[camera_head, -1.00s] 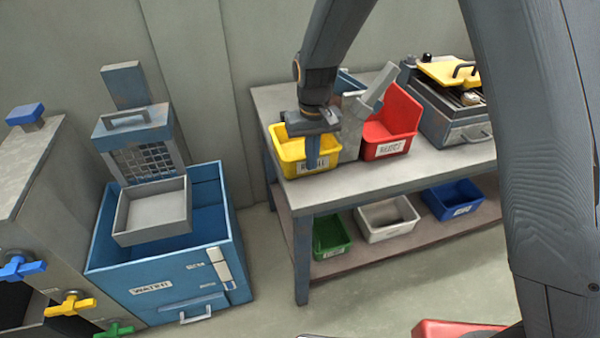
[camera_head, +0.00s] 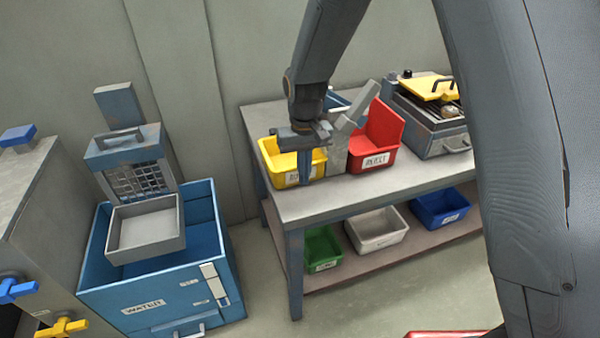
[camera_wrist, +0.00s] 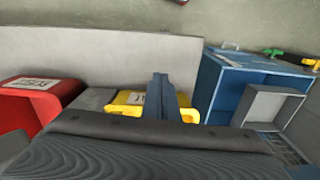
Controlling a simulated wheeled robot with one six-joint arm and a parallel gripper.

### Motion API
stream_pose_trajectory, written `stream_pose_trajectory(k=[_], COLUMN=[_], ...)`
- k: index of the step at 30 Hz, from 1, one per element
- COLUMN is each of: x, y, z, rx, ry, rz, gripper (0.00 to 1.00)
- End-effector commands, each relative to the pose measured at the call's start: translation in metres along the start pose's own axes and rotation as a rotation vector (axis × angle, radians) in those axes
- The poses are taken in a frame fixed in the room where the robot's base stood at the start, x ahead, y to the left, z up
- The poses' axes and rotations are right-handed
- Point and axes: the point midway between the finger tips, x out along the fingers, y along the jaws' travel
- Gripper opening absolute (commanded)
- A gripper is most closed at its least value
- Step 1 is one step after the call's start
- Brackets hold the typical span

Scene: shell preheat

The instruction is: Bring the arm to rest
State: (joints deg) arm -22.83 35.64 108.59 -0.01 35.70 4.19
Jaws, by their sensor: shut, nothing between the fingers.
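My gripper (camera_head: 306,168) is at the end of my arm, pointing down in front of the yellow bin on the table. Its fingers are together with nothing between them. In the wrist view the shut fingers (camera_wrist: 161,92) stand in front of the yellow bin (camera_wrist: 130,98), hiding part of it. In the head view the fingers cover part of the yellow bin's (camera_head: 272,160) right side. I cannot tell whether they touch it.
A red bin (camera_head: 375,160), a grey block-like holder (camera_head: 336,150) and a machine with a yellow lid (camera_head: 432,88) share the table (camera_head: 400,185). The shelf below holds green, white and blue bins (camera_head: 440,208). A blue water tank (camera_head: 150,290) with a grey tray (camera_head: 147,230) stands left.

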Motion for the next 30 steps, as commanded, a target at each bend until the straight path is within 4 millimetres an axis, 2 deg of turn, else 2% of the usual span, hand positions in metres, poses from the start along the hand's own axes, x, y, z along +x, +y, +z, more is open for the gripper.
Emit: stream_pose_trajectory(k=[6, 10, 15, 21, 23, 26, 30], x=[-0.042, -0.062, -0.078, -0.082, -0.083, -0.082, -0.077], y=[-0.001, -0.002, -0.001, 0.006, 0.018, 0.053, 0.104], z=[-0.002, -0.001, -0.001, 0.005, 0.015, 0.048, 0.117], rx=[-0.002, -0.004, -0.002, 0.008, 0.026, 0.08, 0.176], ry=[0.004, 0.002, 0.0, 0.0, 0.004, 0.016, 0.039], rz=[0.0, 0.0, 0.0, 0.0, 0.0, 0.0, 0.002], gripper=[0.0, 0.0, 0.0, 0.0, 0.0, 0.0, 0.0])
